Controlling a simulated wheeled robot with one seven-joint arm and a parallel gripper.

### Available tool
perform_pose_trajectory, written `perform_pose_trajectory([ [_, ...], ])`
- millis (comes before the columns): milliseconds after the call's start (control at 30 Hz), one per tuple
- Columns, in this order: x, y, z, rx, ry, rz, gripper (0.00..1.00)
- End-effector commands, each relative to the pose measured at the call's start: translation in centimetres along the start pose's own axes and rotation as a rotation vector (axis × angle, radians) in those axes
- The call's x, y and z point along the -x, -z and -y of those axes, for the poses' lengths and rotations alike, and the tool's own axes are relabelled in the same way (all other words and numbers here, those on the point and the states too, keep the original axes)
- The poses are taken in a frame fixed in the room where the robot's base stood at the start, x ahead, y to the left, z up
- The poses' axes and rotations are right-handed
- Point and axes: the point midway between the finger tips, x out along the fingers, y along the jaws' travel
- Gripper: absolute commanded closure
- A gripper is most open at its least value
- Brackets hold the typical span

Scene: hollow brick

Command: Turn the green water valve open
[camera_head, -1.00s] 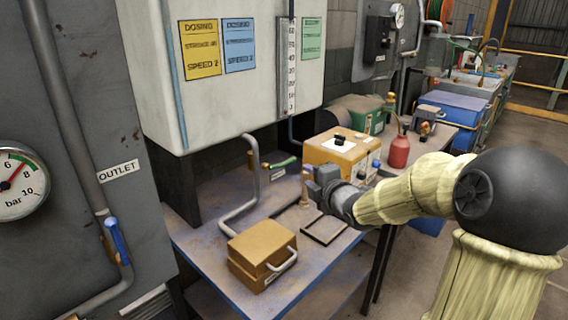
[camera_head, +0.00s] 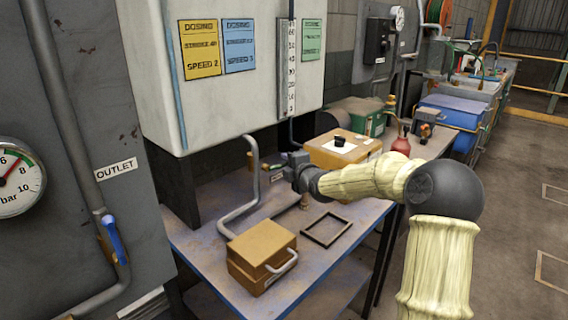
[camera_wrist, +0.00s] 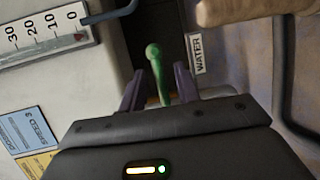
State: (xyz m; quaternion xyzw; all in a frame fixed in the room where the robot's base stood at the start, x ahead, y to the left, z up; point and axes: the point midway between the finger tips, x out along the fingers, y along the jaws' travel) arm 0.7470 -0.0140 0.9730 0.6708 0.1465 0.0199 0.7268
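The green valve lever (camera_wrist: 155,66) shows in the wrist view, a bar with a round knob at its end. My gripper (camera_wrist: 160,78) is open, with one purple finger on each side of the lever and gaps visible between. I cannot tell how deep the lever sits between the fingers. A white WATER label (camera_wrist: 196,55) is just right of it. In the head view my gripper (camera_head: 287,164) is at the pipe under the white dosing cabinet (camera_head: 220,100) and hides the lever. A brass fitting (camera_head: 265,167) shows just left of the gripper.
A grey bent pipe (camera_head: 254,190) rises beside the valve. On the blue-edged bench stand an orange-brown case (camera_head: 262,250), a black square frame (camera_head: 326,229) and a yellow box (camera_head: 345,150). A blue-handled outlet valve (camera_head: 113,238) is on the left panel.

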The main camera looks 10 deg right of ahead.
Motion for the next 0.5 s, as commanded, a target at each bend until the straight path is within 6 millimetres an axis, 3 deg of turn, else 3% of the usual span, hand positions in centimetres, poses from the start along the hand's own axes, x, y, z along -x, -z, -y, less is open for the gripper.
perform_pose_trajectory([
  [200, -2.6, 0.0, 0.0, -0.001, 0.0, -0.001, 0.68],
  [500, -3.2, 0.0, 0.0, 0.0, 0.0, -0.001, 0.68],
])
